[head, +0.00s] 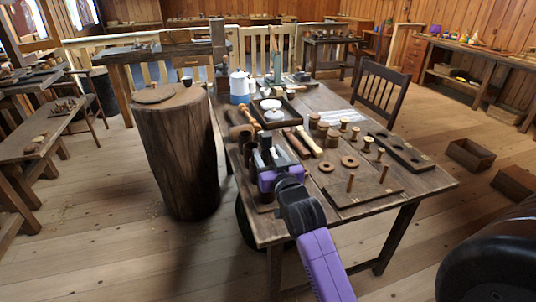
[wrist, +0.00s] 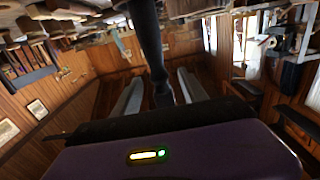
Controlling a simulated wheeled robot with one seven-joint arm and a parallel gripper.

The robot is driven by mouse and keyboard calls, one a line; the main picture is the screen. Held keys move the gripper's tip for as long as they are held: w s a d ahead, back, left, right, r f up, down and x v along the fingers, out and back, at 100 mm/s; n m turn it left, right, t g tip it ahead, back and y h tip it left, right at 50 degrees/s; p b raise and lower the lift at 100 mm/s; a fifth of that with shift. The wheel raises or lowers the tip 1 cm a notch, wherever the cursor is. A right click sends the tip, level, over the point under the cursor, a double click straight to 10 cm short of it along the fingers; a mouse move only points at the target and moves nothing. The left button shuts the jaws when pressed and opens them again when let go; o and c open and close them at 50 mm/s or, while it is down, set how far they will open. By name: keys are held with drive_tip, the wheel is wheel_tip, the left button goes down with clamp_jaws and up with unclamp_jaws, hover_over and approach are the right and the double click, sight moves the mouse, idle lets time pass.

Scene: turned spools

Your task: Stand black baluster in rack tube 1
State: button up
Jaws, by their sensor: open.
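My gripper (head: 265,162) is over the near left part of the table in the head view. In the wrist view my gripper (wrist: 160,80) has its two grey fingers spread apart. A slim black turned piece, which looks like the black baluster (wrist: 147,40), runs between the fingers, with space showing on both sides. In the head view a dark upright shape, possibly the same baluster (head: 265,139), rises by the fingers. Dark cylinders like rack tubes (head: 248,153) stand just left of the gripper. My arm hides part of the rack; tube numbers and the baluster's lower end cannot be made out.
The wooden table (head: 285,228) holds a peg board (head: 365,190), several spools, wooden rings and a mallet (head: 241,131) close by. A white and blue pot (head: 239,87) stands farther back. A tree stump (head: 178,155) stands left of the table.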

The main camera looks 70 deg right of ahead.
drive_tip(key=v, duration=0.7)
drive_tip(key=shift+s+a+b, duration=0.2)
drive_tip(key=shift+s+b, duration=0.05)
drive_tip(key=shift+b, duration=0.05)
idle(0.5)
drive_tip(key=s+a+f+n+t+y+p, duration=0.1)
drive_tip(key=s+a+n+t+y, duration=0.15)
drive_tip(key=a, duration=0.85)
drive_tip(key=s+a+n+t+y+p, duration=0.1)
drive_tip(key=a+n+t+y, duration=0.2)
drive_tip(key=a, duration=0.7)
drive_tip(key=s+a+f+n+g+y, duration=0.1)
drive_tip(key=s+a+f+n+y, duration=0.1)
drive_tip(key=s+a+y, duration=0.2)
drive_tip(key=s+a+f+n+g+y+p, duration=0.1)
drive_tip(key=s+a+y, duration=0.3)
drive_tip(key=s+a, duration=0.5)
drive_tip(key=shift+a+f+n+p, duration=0.3)
drive_tip(key=shift+a+f+n, duration=0.3)
drive_tip(key=shift+f+n, duration=0.15)
